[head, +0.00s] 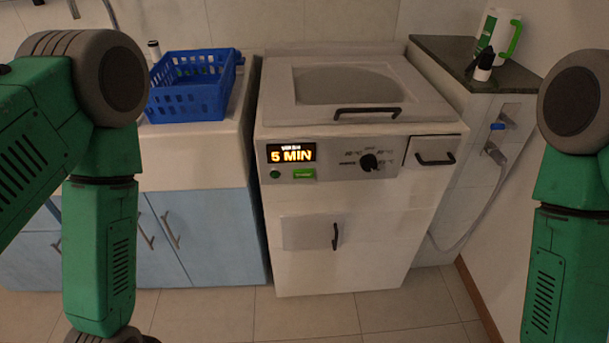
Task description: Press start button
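A white washing machine (310,215) stands in the middle of the view with its lid closed. Its front panel has a lit display (291,153) reading "5 MIN". Below the display is a small round green button (275,174) and, to its right, a green rectangular button (304,174); its label is too small to read. A black dial (369,162) sits right of the display. My green arms come down at the left and right edges, both apart from the machine. Neither gripper shows in the frame.
A blue basket (190,98) sits on the white counter at the left, above light blue cabinets (205,235). A dark shelf (445,62) at the right holds a white and green container (499,36). A grey hose (480,200) hangs below a blue-handled tap (497,126). The floor ahead is clear.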

